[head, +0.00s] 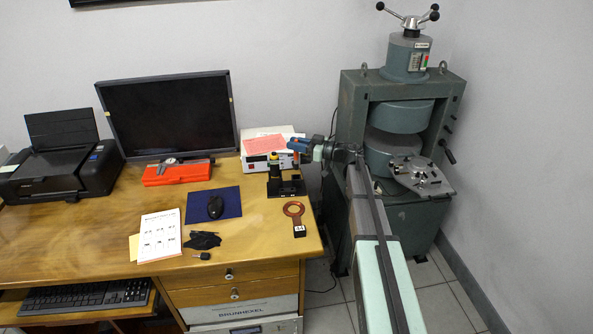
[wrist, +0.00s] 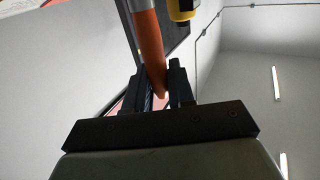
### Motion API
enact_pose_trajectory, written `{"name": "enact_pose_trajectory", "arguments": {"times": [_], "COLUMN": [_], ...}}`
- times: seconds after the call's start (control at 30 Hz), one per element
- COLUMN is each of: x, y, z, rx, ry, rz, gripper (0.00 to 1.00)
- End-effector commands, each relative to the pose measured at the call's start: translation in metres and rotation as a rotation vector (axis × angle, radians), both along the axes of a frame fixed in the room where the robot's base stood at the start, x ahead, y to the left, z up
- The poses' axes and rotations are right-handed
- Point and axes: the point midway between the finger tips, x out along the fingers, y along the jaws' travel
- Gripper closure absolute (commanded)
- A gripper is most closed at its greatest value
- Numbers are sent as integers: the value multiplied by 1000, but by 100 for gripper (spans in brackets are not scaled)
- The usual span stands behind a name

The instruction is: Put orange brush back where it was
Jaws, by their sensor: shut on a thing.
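The orange brush (wrist: 149,45) is between my gripper's fingers in the wrist view, its orange handle narrowing down between them. A silvery part of it runs off the top edge. My gripper (wrist: 165,88) is shut on the handle. In the head view my gripper (head: 306,148) is above the desk's right edge, with a small orange part of the brush (head: 297,146) showing beside it. A black stand (head: 288,187) is on the desk just below and left. An upright yellow and dark tool (head: 272,163) shows at the stand's left side. The brush's far end is hidden.
A white box with papers (head: 258,159) stands behind the stand. A copper ring piece (head: 294,210) lies in front of it. The green magnet machine (head: 393,150) stands right of the desk.

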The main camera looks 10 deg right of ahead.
Motion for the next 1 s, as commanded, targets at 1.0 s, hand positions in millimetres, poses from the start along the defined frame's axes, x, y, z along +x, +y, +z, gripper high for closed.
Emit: {"name": "enact_pose_trajectory", "arguments": {"times": [1.0], "x": [0], "y": [-1], "z": [-81], "rx": [1], "ry": [1], "rz": [1], "gripper": [100]}}
